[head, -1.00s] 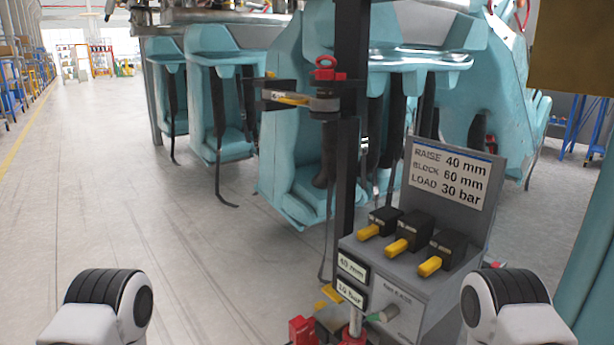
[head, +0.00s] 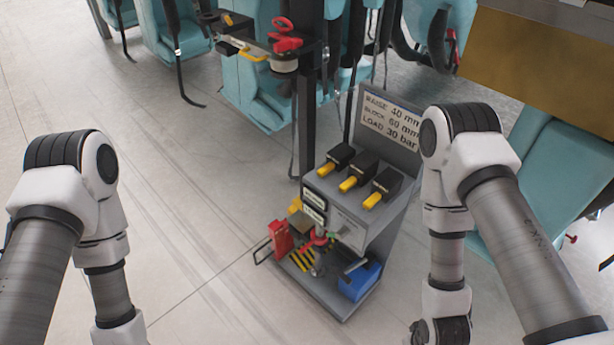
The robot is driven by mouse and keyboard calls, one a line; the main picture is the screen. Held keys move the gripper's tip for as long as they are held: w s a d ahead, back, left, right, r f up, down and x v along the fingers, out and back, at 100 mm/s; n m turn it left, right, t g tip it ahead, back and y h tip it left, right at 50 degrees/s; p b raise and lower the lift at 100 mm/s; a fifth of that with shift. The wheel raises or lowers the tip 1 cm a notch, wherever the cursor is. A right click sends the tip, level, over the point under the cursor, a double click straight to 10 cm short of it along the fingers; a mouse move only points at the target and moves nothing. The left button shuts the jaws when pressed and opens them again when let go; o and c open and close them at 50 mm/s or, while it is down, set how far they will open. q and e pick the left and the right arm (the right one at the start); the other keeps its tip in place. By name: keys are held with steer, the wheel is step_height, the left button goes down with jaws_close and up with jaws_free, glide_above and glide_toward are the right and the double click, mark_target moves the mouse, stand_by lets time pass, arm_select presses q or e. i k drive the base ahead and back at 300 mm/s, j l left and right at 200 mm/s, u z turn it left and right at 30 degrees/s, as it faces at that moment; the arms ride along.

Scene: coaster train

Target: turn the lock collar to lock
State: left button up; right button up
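A grey control stand (head: 346,225) stands on the floor at the centre of the head view. On its lower shelf is a small jack-like device with a red part (head: 318,239), partly hidden by the stand's upper box. I cannot tell for certain which part is the lock collar. Another red fitting (head: 285,36) sits on a bracket at the top of the black post. My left arm comes down at the left and my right arm at the right of the stand. Both grippers are below the picture's lower edge.
A sign (head: 390,122) reads raise 40 mm, block 60 mm, load 30 bar. Yellow-handled levers (head: 348,183) top the stand. A red block (head: 280,239) and a blue box (head: 359,281) are low on it. Teal seats (head: 254,88) stand behind. Floor at left is clear.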

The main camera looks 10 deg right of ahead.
mark_target(316, 240)
steer(key=i+l+z, duration=0.2)
steer(key=z, duration=0.3)
steer(key=i+l+z, duration=0.15)
steer(key=z, duration=0.3)
steer(key=i, duration=0.05)
